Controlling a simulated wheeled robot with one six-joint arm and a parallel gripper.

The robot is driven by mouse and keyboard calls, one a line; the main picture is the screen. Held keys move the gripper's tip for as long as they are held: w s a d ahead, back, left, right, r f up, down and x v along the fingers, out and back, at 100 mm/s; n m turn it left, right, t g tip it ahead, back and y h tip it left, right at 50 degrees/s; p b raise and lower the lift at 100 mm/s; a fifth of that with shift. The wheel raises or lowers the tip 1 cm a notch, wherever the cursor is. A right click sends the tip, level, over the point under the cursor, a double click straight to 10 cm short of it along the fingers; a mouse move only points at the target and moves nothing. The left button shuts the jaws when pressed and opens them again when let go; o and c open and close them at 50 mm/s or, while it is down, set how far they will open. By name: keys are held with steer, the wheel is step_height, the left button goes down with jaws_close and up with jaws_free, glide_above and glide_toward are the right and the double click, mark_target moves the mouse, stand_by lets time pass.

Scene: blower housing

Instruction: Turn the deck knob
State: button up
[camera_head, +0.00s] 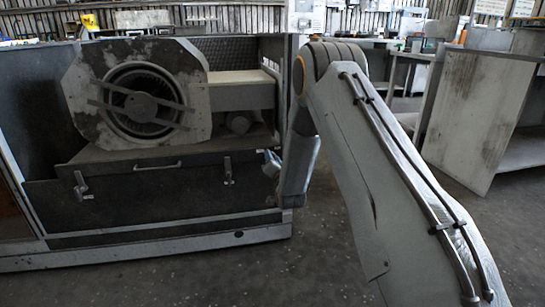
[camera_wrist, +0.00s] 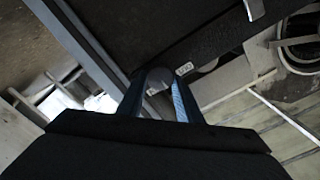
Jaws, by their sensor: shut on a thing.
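The deck knob (camera_wrist: 157,78) is a small grey round piece on the dark deck panel, in the middle of the wrist view. My gripper (camera_wrist: 160,92) is shut on it, with one finger on each side. In the head view my gripper (camera_head: 271,163) is at the right end of the blower housing cabinet (camera_head: 130,200), beside my arm. There the knob cannot be made out behind the gripper and arm. The knob's turn angle cannot be read. A small pale label (camera_wrist: 184,69) is on the panel beside the knob.
The blower (camera_head: 140,100) with its round grille stands on the cabinet. Two latches, left (camera_head: 82,185) and right (camera_head: 228,170), and a handle (camera_head: 158,166) are on the front. A worn cabinet (camera_head: 480,110) stands at right. The floor in front (camera_head: 200,280) is clear.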

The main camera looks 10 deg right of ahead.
steer(key=shift+m, duration=0.4)
steer(key=o, duration=1)
steer(key=shift+o, duration=0.2)
steer(key=s+p, duration=0.3)
steer(key=s, duration=0.4)
steer(key=shift+s, duration=0.4)
